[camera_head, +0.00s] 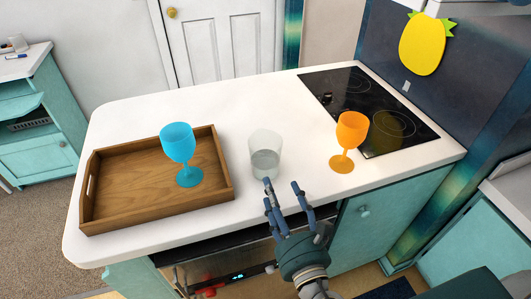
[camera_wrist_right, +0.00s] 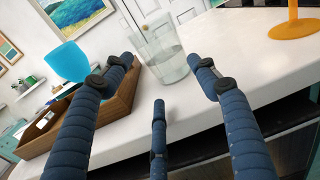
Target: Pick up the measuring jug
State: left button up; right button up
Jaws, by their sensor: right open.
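The measuring jug (camera_head: 265,154) is a clear, see-through vessel standing upright on the white counter, between the wooden tray and the orange goblet. In the right wrist view the jug (camera_wrist_right: 165,52) stands just beyond the fingers, near the counter's front edge. My right gripper (camera_head: 285,190) has dark blue fingers and is open and empty, just in front of the jug at the counter edge. In the wrist view its spread fingers (camera_wrist_right: 165,75) frame the jug's lower part; I cannot tell whether any finger touches it. My left gripper is not in view.
A wooden tray (camera_head: 104,201) with a blue goblet (camera_head: 177,143) is left of the jug. An orange goblet (camera_head: 351,131) stands to the right, by the black cooktop (camera_head: 335,85). The white counter (camera_head: 233,98) is clear behind the jug.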

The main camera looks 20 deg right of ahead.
aim_at(270, 176)
jog(key=shift+w+r, duration=0.1)
jog(key=shift+w, duration=0.6)
jog(key=w+p, duration=0.1)
jog(key=w, duration=0.2)
jog(key=w+p, duration=0.1)
jog(key=shift+w+a+r+p, duration=0.1)
jog(key=shift+w+r+p, duration=0.15)
jog(key=shift+p, duration=0.05)
jog(key=shift+w+f, duration=0.15)
jog(key=shift+w, duration=0.1)
jog(key=shift+s, duration=0.1)
jog(key=shift+c, duration=0.8)
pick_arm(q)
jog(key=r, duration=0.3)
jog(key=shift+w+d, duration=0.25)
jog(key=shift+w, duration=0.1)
pick_arm(e)
grip_shut()
